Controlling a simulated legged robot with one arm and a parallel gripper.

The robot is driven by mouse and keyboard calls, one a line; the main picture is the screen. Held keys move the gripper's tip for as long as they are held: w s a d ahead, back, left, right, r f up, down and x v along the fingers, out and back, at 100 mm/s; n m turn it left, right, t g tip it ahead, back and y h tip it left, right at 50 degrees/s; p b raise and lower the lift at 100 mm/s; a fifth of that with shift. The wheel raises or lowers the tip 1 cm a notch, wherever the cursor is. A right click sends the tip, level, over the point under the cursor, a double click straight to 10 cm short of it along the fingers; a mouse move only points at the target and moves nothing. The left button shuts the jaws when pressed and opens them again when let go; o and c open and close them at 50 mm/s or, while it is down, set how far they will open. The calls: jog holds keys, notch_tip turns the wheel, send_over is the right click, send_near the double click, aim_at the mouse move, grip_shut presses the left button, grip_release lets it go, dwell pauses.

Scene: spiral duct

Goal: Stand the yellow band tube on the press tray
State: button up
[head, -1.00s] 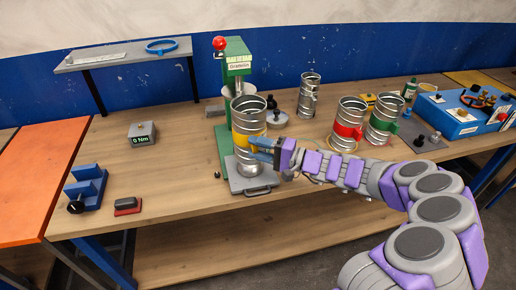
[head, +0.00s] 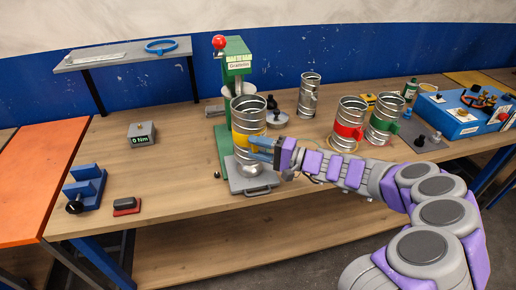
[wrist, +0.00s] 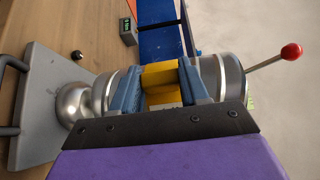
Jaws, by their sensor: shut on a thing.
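The yellow band tube (head: 246,116) is a ribbed metal cylinder with a yellow band, upright over the press tray in the head view. My gripper (head: 262,149) is shut on it at the yellow band, from the right. The tube also shows in the wrist view (wrist: 160,76), between my blue fingers (wrist: 158,88). The press tray (head: 236,184) is a grey plate with a front handle at the foot of the green press (head: 224,140). A rounded metal piece (wrist: 72,102) sits between tube and tray. I cannot tell whether the tube rests on that piece.
A red band tube (head: 349,116) and a green band tube (head: 384,112) stand to the right, with a plain tube (head: 309,94) behind. A torque box (head: 142,134), blue clamp (head: 86,188) and red-black block (head: 127,205) are on the left.

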notch_tip(320, 180, down, 7)
jog(key=shift+b, duration=0.45)
dwell(2.6)
jog(key=o, duration=1.4)
jog(key=p+v, duration=0.3)
jog(key=v, duration=1.4)
jog(key=shift+d+p, duration=0.25)
jog(key=shift+p, duration=0.15)
